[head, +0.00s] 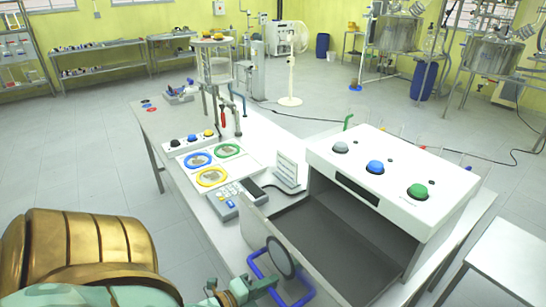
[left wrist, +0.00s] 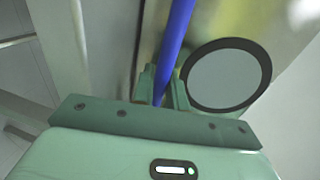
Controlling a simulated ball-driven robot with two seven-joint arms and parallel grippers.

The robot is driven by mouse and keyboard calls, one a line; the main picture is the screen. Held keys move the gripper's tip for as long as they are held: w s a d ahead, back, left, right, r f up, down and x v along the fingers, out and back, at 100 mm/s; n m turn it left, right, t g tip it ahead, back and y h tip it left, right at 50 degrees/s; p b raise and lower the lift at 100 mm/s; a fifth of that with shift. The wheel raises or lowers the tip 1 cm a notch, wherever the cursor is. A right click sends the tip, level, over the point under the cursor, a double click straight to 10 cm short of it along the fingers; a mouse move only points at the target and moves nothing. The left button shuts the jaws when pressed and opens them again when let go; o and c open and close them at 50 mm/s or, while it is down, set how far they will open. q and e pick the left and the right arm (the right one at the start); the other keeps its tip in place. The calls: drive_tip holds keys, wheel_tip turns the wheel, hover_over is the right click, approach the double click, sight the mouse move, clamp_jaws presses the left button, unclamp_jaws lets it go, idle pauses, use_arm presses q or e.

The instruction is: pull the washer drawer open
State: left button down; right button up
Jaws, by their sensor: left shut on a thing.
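The washer (head: 400,180) is a white box with grey, blue and green knobs on its top, standing on the table. Its drawer (head: 335,235) sticks out toward me, with a bare dark grey floor visible. The drawer front carries a dark-rimmed round window (head: 281,257) and a blue bar handle (head: 299,300). My left gripper (head: 270,284) is shut on the handle. In the left wrist view, the blue bar (left wrist: 176,42) runs between the fingers (left wrist: 161,88), beside the round window (left wrist: 226,75). My right gripper is not in view.
On the table left of the drawer are a grey-blue keypad device (head: 235,199), a white stand (head: 288,171) and a board with coloured rings (head: 212,177). Another white table (head: 510,255) stands at the right. Floor is clear at left.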

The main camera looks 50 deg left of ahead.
use_arm(q)
drive_tip(key=c, duration=1.5)
unclamp_jaws()
drive_tip(key=shift+o, duration=0.2)
drive_tip(key=v, duration=1.6)
drive_tip(key=shift+a, duration=0.2)
drive_tip(key=shift+s, duration=0.15)
